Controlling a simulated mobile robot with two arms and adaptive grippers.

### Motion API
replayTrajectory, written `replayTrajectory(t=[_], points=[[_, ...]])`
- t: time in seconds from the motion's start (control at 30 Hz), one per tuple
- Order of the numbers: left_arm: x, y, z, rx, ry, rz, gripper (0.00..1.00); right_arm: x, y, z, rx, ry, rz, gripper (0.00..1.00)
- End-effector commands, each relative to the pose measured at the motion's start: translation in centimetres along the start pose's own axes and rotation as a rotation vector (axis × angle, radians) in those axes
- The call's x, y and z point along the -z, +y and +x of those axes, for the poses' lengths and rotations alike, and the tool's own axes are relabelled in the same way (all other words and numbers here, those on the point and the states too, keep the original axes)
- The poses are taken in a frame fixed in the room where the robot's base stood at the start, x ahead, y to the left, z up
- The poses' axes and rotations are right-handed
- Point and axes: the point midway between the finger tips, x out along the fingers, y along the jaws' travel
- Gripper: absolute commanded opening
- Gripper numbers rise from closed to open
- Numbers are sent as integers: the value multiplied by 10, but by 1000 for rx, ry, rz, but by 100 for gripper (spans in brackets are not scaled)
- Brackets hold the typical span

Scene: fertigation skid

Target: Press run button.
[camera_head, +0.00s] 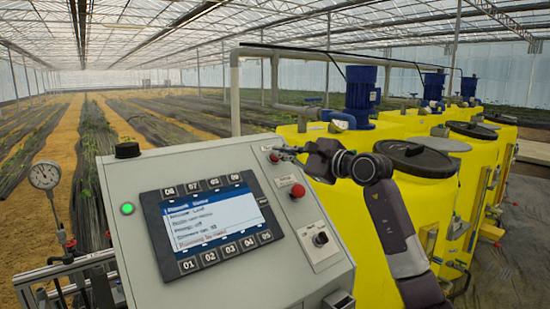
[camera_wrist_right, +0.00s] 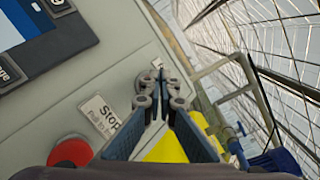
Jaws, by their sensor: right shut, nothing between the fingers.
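The grey control panel (camera_head: 200,160) stands in front of me. My right gripper (camera_head: 279,151) is shut and empty, with its fingertips at the panel's upper right corner. In the right wrist view the closed fingertips (camera_wrist_right: 157,78) are over the panel face, just below a small, partly covered label (camera_wrist_right: 157,62). I cannot tell whether they touch the panel. No run button is clearly visible; the fingers hide the spot under them. A small red part (camera_head: 274,158) shows beside the fingertips. My left gripper is not in view.
A red button (camera_head: 298,190) sits lower on the panel; the wrist view shows a red button (camera_wrist_right: 70,150) by a "Stop" label (camera_wrist_right: 103,115). A rotary knob (camera_head: 320,239), lit screen (camera_head: 215,222) and green lamp (camera_head: 127,208) are also there. Yellow tanks (camera_head: 410,200) stand behind.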

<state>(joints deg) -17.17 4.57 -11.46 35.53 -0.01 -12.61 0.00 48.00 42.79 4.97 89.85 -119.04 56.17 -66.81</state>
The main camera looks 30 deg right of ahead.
Motion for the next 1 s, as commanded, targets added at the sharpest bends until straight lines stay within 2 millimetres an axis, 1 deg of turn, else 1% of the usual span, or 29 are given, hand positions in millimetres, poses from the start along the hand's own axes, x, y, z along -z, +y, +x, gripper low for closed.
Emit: replayTrajectory(t=[0.1, 0.47, 0.8, 1.0], points=[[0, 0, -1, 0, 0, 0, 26, -2, -3, -4, 0, 1, 0, 0], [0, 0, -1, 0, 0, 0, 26, -5, -5, -6, 1, -1, -1, 0], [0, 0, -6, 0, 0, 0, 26, -21, -23, -29, 2, 0, -2, 0], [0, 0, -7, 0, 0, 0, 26, -28, -28, -38, 0, -1, 0, 0]])
